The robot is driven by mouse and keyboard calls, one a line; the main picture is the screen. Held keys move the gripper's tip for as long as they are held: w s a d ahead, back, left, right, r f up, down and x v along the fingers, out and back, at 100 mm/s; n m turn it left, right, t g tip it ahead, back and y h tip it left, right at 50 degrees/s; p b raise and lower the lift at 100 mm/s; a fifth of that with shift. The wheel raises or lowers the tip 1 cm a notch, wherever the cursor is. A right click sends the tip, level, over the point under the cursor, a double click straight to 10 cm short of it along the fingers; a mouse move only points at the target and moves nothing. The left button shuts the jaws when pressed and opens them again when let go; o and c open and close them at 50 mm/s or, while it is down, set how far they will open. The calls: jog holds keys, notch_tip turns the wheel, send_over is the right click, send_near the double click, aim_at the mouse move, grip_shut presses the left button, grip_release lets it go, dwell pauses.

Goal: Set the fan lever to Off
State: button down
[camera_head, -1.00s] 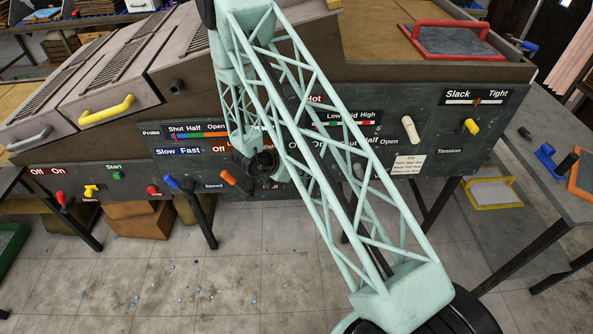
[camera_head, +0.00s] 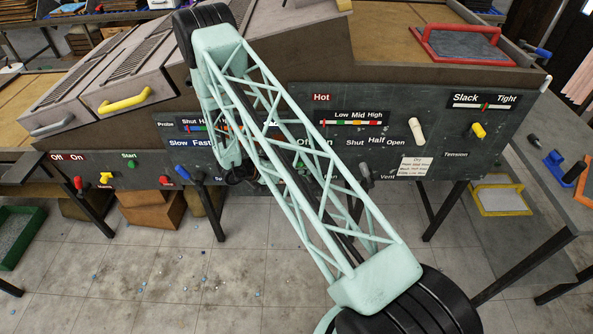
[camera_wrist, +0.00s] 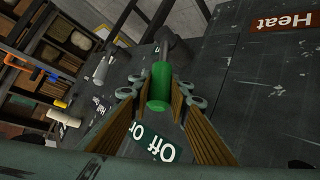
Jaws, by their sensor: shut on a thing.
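The fan lever has a green grip (camera_wrist: 160,86) in the wrist view, beside an Off/On label (camera_wrist: 162,143) that reads rotated. My gripper (camera_wrist: 160,94) is closed around the green grip, with one finger on each side. Part of an Off/On label (camera_head: 316,143) shows beside the arm there. I cannot tell exactly which mark the lever points to.
A dark post (camera_wrist: 178,50) rises just beyond the green grip. In the head view, a blue-tipped lever (camera_head: 183,173) sticks out left of my arm. The floor in front is open.

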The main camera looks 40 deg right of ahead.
dwell(0.4)
jog(key=c, duration=2.4)
grip_release()
jog(key=shift+a, duration=0.2)
jog(key=shift+v, duration=5.9)
jog(key=shift+w, duration=0.1)
